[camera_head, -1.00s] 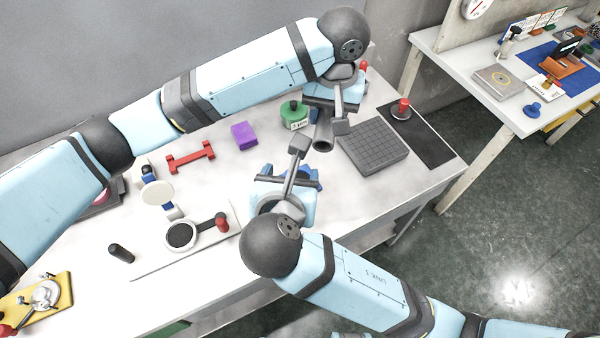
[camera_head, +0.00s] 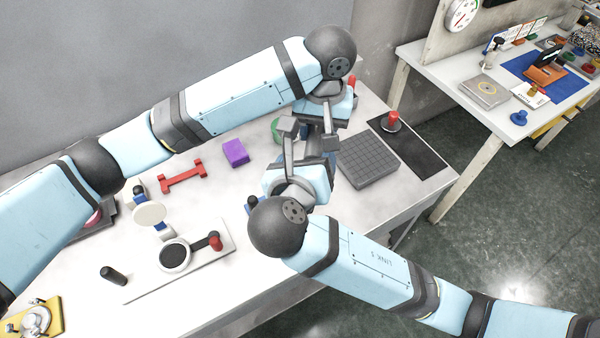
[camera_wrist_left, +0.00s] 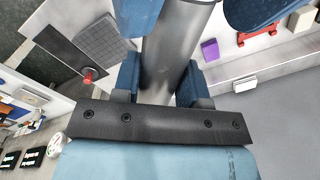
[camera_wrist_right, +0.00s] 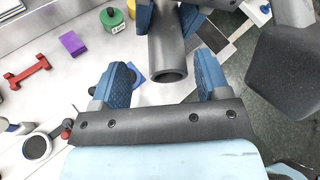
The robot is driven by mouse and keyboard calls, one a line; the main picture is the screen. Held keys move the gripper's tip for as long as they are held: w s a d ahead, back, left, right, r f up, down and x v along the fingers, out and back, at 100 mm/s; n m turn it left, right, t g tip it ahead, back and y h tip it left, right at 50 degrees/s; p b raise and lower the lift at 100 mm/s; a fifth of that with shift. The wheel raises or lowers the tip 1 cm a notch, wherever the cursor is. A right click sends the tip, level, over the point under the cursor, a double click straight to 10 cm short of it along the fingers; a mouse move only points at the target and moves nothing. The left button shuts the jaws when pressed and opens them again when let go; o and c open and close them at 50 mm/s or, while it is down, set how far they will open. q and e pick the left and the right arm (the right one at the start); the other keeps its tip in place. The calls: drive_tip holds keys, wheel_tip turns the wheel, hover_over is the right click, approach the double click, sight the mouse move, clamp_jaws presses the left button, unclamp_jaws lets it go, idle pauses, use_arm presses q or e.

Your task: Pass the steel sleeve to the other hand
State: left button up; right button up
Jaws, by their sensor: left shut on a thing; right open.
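The steel sleeve is a dark grey hollow tube. In the left wrist view the sleeve (camera_wrist_left: 172,50) sits between the fingers of my left gripper (camera_wrist_left: 160,82), which is shut on it. In the right wrist view the sleeve's open end (camera_wrist_right: 168,60) points toward my right gripper (camera_wrist_right: 163,82). The right fingers are open, one on each side of that end, with a visible gap. In the head view my left gripper (camera_head: 322,125) and right gripper (camera_head: 301,148) meet above the bench, and the arms and fingers largely hide the sleeve.
Below on the bench (camera_head: 215,215) are a grey gridded block (camera_head: 368,160), a red-knobbed piece (camera_head: 392,121) on a dark mat, a purple block (camera_head: 235,153), a red bar-shaped part (camera_head: 183,177) and a green round piece (camera_head: 278,130). A second table (camera_head: 460,75) stands at right.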

drive_tip(key=shift+x, duration=1.15)
drive_tip(key=shift+a, duration=0.1)
drive_tip(key=c, duration=1.1)
use_arm(q)
drive_tip(key=o, duration=1.1)
use_arm(e)
drive_tip(key=shift+c, duration=0.2)
use_arm(q)
drive_tip(key=shift+o, duration=0.2)
